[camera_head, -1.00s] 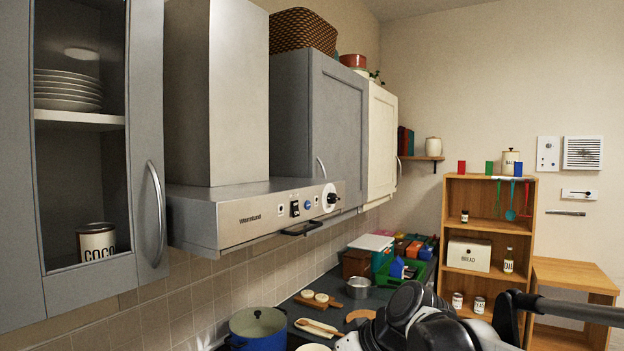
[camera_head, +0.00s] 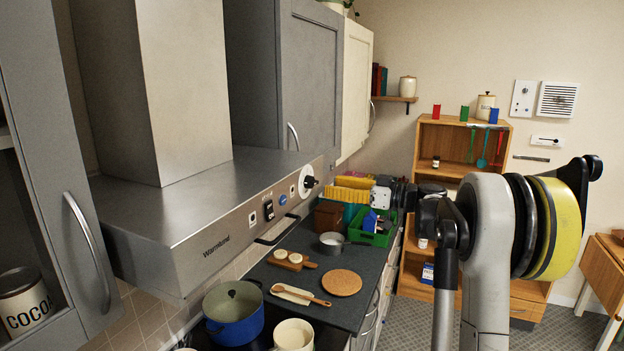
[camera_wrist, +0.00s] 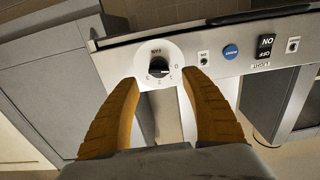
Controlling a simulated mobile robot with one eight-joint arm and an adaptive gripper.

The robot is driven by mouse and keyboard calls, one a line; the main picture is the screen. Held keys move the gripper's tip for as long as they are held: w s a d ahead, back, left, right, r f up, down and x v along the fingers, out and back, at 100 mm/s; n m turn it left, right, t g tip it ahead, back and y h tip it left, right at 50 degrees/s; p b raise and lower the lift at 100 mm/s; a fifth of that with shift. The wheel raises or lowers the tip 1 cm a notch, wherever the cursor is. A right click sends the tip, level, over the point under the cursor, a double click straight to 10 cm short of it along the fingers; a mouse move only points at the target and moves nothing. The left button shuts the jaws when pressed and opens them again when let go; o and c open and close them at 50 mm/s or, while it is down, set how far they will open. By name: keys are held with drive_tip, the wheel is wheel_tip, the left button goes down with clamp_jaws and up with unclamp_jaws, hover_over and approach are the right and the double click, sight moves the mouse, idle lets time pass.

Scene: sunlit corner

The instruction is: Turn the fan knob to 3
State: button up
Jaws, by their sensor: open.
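The fan knob is a black knob (camera_head: 309,182) on a round white dial at the far end of the range hood's front panel (camera_head: 235,225). The wrist view shows the knob (camera_wrist: 158,66) and its dial close up, with small marks around it. Its pointer seems turned to the right side, near a mark like 0, but this is hard to read. My gripper (camera_head: 335,188) has yellow fingers and is in front of the panel, facing the knob. In the wrist view, my gripper (camera_wrist: 160,78) is open and empty, with fingertips either side of the dial's lower part. Contact is not visible.
A blue button (camera_head: 283,199), an ON/OFF light switch (camera_head: 268,210) and a black rail (camera_head: 277,232) are beside the knob on the hood. A grey cabinet (camera_head: 313,80) stands behind the hood.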

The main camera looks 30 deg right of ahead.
sight(317, 183)
drive_tip(key=x, duration=0.6)
drive_tip(key=shift+w+p, duration=0.25)
drive_tip(key=shift+p, duration=0.15)
clamp_jaws()
